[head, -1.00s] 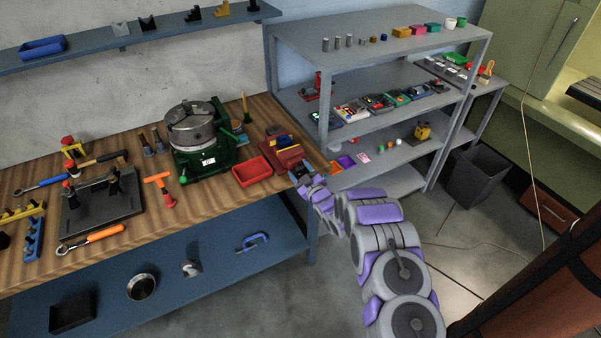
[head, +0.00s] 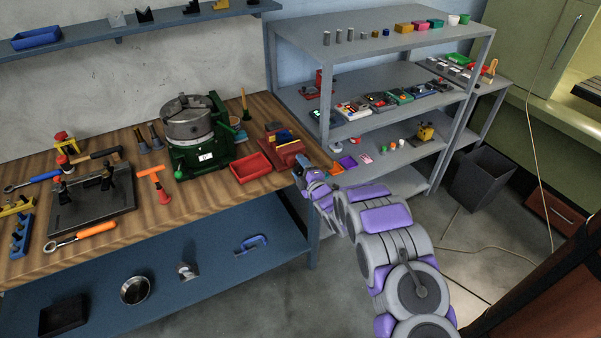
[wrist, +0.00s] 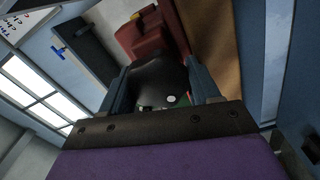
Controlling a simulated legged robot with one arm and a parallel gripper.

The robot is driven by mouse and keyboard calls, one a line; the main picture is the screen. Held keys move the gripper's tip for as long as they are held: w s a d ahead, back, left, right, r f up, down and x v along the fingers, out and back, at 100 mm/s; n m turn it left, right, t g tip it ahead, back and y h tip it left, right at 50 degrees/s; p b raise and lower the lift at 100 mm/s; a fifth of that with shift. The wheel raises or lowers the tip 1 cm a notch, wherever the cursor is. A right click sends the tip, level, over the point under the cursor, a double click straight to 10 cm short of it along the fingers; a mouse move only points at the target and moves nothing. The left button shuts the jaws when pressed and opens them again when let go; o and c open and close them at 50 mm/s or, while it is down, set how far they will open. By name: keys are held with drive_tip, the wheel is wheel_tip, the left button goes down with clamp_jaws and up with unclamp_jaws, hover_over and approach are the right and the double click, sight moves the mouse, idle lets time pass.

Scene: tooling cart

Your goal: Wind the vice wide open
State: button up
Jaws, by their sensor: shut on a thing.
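The red vice (head: 287,153) sits at the right end of the wooden bench, with blue and yellow showing at its top. In the wrist view its red body (wrist: 150,38) is just beyond my fingers. My gripper (head: 301,174) is at the bench's right edge, on the near right side of the vice. In the wrist view my gripper (wrist: 162,88) has its two blue-grey fingers shut on a dark rounded part (wrist: 158,78), apparently the vice's handle. The gap between the vice's jaws is too small to judge.
Left of the vice are a red tray (head: 251,167) and a green machine with a round grey chuck (head: 188,121). A grey shelf rack (head: 395,115) with small items stands close on the right. Open floor lies in front of the bench.

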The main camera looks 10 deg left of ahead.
drive_tip(key=shift+n+b, duration=0.4)
drive_tip(key=shift+n, duration=0.1)
drive_tip(key=o, duration=1)
drive_tip(key=shift+c, duration=0.2)
drive_tip(key=shift+f, duration=0.1)
drive_tip(key=shift+s+f, duration=0.1)
drive_tip(key=shift+f, duration=0.05)
drive_tip(key=shift+p, duration=0.4)
